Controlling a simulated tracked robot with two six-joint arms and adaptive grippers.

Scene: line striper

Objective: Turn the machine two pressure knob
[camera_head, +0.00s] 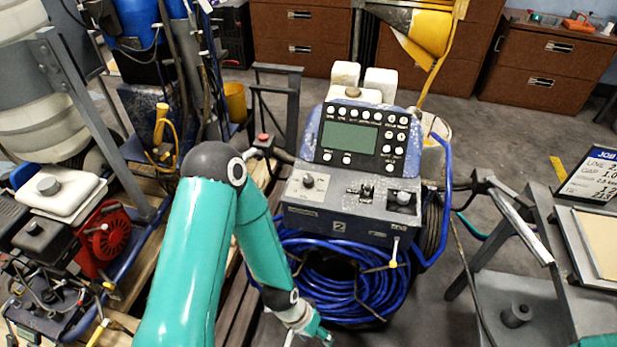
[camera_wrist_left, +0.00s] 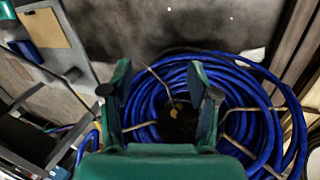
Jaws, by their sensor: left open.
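Machine two (camera_head: 336,240), a grey control box marked "2", stands in the middle of the head view. The labels are too small to tell which one is the pressure knob. My left gripper (camera_head: 310,328) is low in front of the machine, below and apart from the knobs. In the left wrist view, its fingers (camera_wrist_left: 161,95) are open and empty, over a coiled blue hose (camera_wrist_left: 258,118). My right gripper is not in view.
The blue hose coil (camera_head: 390,297) hangs below the box. A keypad with a green screen (camera_head: 350,137) rises above the knobs. A red-capped button (camera_head: 263,139) sits at the left handle. An engine (camera_head: 101,240) stands far left, and a grey stand (camera_head: 520,295) at the right.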

